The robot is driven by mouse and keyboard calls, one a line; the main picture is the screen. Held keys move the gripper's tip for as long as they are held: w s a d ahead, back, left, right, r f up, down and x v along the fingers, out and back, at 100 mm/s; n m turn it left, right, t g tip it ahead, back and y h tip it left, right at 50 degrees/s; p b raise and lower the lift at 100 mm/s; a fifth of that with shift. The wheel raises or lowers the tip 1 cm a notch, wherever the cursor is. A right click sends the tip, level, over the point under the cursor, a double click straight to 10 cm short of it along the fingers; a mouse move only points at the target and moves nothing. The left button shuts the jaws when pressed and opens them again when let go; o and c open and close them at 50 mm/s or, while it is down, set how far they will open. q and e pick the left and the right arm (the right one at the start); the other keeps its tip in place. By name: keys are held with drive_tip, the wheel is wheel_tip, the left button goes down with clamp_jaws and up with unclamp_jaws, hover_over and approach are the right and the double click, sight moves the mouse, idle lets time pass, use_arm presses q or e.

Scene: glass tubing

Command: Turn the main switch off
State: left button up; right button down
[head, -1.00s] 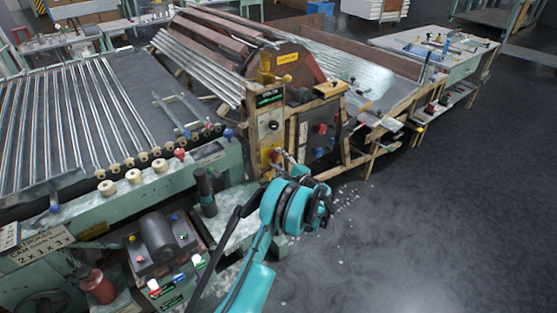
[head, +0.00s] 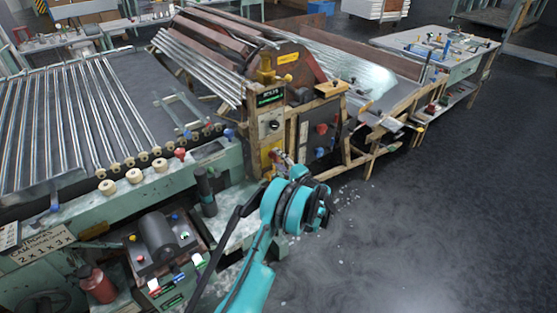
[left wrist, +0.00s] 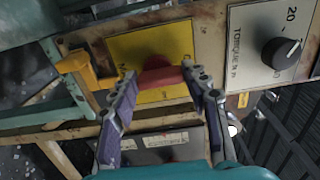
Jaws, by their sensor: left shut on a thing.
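The main switch is a red handle (left wrist: 160,74) on a yellow plate (left wrist: 140,46), at the centre top of the left wrist view. In the head view, the yellow plate (head: 266,160) is low on the wooden post of the machine. My left gripper (left wrist: 161,80) has one finger at each side of the red handle and is shut on it. The exact handle angle is hard to tell. My right gripper is not in view.
A white panel with a black torque knob (left wrist: 280,52) is right of the switch. A yellow bracket (left wrist: 78,68) sticks out on its left. The roller bed (head: 80,120) fills the left of the head view. Open floor (head: 450,220) lies to the right.

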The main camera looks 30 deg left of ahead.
use_arm(q)
drive_tip(key=o, duration=1.2)
drive_tip(key=shift+c, duration=0.2)
drive_tip(key=v, duration=1.2)
drive_tip(key=shift+f, duration=0.1)
